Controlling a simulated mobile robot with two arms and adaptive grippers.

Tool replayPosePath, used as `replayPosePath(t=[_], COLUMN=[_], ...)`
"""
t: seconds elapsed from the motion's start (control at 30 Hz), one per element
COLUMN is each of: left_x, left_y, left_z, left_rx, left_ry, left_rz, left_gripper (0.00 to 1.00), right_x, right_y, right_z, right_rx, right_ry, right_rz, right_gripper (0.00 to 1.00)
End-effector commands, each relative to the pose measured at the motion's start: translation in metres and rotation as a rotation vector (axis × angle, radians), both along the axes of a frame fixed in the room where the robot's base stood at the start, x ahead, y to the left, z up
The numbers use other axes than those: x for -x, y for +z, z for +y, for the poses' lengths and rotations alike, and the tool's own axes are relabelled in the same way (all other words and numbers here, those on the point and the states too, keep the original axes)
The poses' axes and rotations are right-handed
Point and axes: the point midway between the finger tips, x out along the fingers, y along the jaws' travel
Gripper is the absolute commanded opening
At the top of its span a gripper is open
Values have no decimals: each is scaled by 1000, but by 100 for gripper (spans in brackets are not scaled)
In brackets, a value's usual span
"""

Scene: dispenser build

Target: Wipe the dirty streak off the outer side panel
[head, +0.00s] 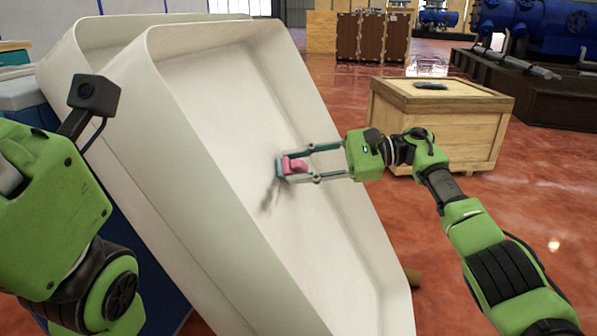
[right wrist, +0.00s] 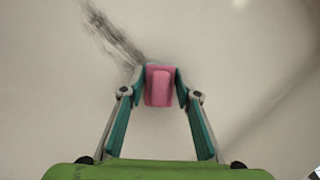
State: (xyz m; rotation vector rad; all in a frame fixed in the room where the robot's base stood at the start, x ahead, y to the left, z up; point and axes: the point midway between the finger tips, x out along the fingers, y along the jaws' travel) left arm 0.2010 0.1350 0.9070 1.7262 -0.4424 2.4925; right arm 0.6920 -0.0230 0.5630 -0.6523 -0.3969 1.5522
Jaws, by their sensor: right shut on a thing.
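The outer side panel (head: 240,130) is a large white tray-like shell that leans tilted in the middle of the head view. A dark grey streak (head: 270,198) marks its inner face; in the right wrist view the streak (right wrist: 112,35) runs up and left from the pink block. My right gripper (head: 285,168) is shut on a pink wiping block (head: 295,164), which is at the panel face beside the upper end of the streak. The block also shows between the fingers in the right wrist view (right wrist: 159,86). My left arm is at the left edge; its fingers are out of view.
A second white panel (head: 110,32) stands behind the first. A wooden crate (head: 435,110) with a dark object on its lid stands to the right. Brown cabinets (head: 372,38) and blue machinery (head: 535,25) are at the back. The red floor (head: 325,100) between panel and crate is clear.

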Motion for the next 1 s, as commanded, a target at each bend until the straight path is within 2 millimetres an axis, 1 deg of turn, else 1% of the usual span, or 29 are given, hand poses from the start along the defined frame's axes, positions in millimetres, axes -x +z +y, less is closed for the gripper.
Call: replayPosePath(t=[0.03,0.17,0.5,0.77,1.0], left_x=[0,0,0,0,0], left_y=[-3,-2,-4,-5,-6], left_z=[0,0,0,0,0], left_rx=[0,0,-1,-1,0], left_ry=[0,0,-1,-1,-1], left_rz=[0,0,-1,-1,-1], left_gripper=[40,40,40,40,40], right_x=[0,3,31,40,61], right_y=[-2,-1,-3,-2,-3], right_z=[2,3,13,16,21], right_rx=[1,1,0,0,0], right_ry=[1,0,2,3,4], right_rz=[-1,-2,-1,-1,0], right_gripper=[10,10,10,10,10])
